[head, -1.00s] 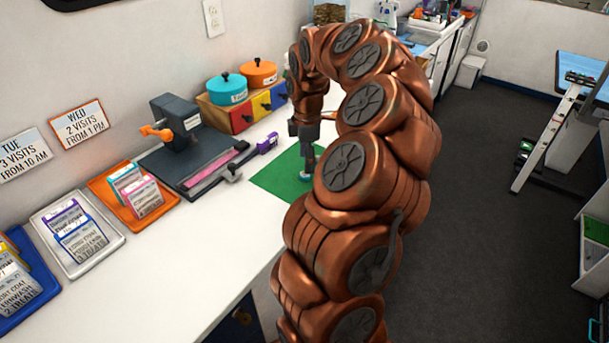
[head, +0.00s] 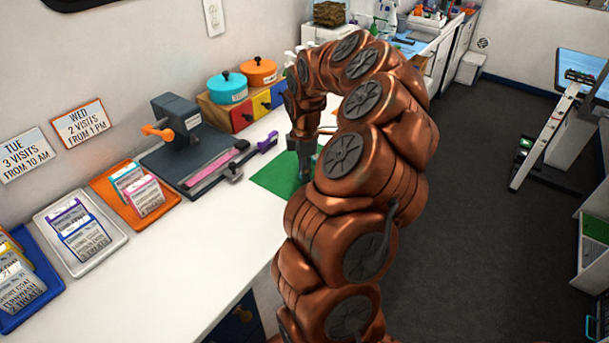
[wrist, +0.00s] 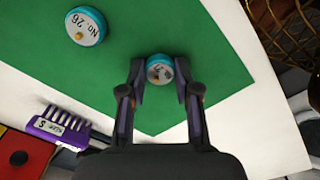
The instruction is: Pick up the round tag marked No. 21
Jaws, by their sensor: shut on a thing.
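My gripper (wrist: 160,75) is shut on a round teal-rimmed tag (wrist: 159,66) with a pale top; the number on it is too small and partly covered to read. The tag sits between the two fingertips, over the green mat (wrist: 185,35); I cannot tell whether it is lifted. A second round teal tag (wrist: 86,26), marked No. 26, lies on the mat to the upper left in the wrist view. In the head view my gripper (head: 304,172) points down over the mat (head: 273,180), and my arm hides both tags.
A purple comb-like tool (wrist: 62,126) lies beside the mat. A press-like device (head: 177,130) and several coloured trays stand left on the white counter (head: 150,270). A drawer box (head: 245,112) with two round pots is behind. A dark wire basket (wrist: 285,25) is close at right.

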